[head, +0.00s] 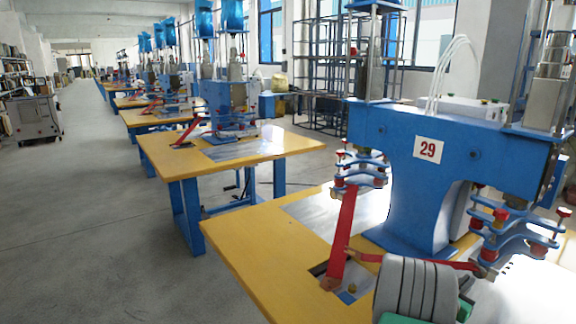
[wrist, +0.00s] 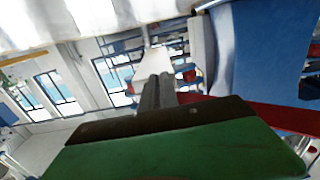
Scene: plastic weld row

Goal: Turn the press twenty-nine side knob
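Red-topped knobs (head: 501,214) sit on the right-hand blue plates. A grey ribbed and green part, apparently my arm's end, is low in front of the press; its fingers are hidden there. In the wrist view my gripper (wrist: 157,80) shows grey finger-like parts beyond a green body; their opening is unclear.
The yellow table (head: 240,245) carries a red lever (head: 342,235) left of the press. More presses and yellow tables (head: 165,150) run back in a row. Grey floor (head: 75,225) at the left is clear. A blue shelf frame (head: 330,65) stands behind.

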